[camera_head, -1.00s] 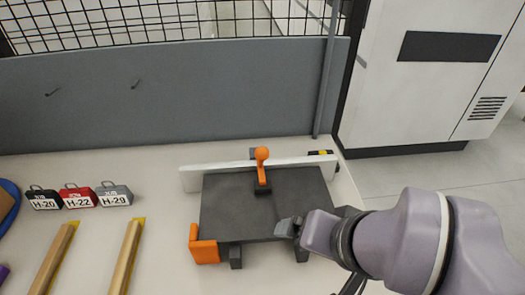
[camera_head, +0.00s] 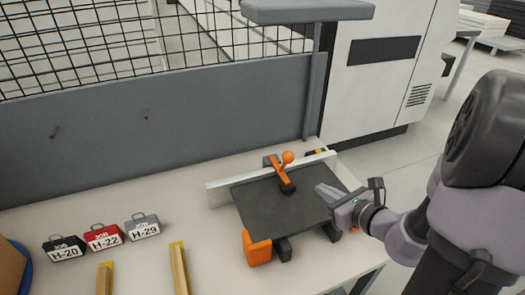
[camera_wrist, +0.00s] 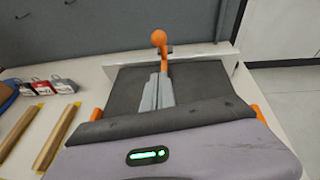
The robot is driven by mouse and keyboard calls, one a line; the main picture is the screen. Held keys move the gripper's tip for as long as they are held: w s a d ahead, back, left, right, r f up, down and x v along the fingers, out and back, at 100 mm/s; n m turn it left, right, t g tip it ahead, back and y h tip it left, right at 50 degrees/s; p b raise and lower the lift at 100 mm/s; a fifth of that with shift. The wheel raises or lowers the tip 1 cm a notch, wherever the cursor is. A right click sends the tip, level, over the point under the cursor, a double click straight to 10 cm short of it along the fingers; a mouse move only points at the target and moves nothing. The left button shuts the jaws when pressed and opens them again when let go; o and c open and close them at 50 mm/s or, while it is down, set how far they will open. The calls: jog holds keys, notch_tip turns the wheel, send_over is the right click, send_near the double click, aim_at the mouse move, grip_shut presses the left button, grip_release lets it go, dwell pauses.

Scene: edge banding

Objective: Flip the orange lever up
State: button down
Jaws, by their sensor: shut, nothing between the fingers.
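The orange lever (camera_head: 284,174), with a round knob on its end, stands on the far side of a dark grey plate (camera_head: 262,210) in front of a white rail (camera_head: 225,192). My gripper (camera_head: 320,188) is shut and empty, above the right part of the plate, its tips pointing left toward the lever and apart from it. In the wrist view the lever's knob (camera_wrist: 158,38) rises beyond the shut fingers (camera_wrist: 157,92), which hide the lever's lower end. Whether the fingers touch the lever there is unclear.
An orange block (camera_head: 258,252) sits at the plate's front left corner. Black, red and grey labelled cases (camera_head: 104,237) and wooden strips (camera_head: 180,268) lie on the bench to the left. A grey panel (camera_head: 150,125) stands behind.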

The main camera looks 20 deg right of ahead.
jog(key=w+r+b+x, duration=0.1)
jog(key=r+b+x, duration=0.1)
jog(key=x, duration=1.1)
jog(key=shift+d+r, duration=0.2)
jog(key=shift+r, duration=0.15)
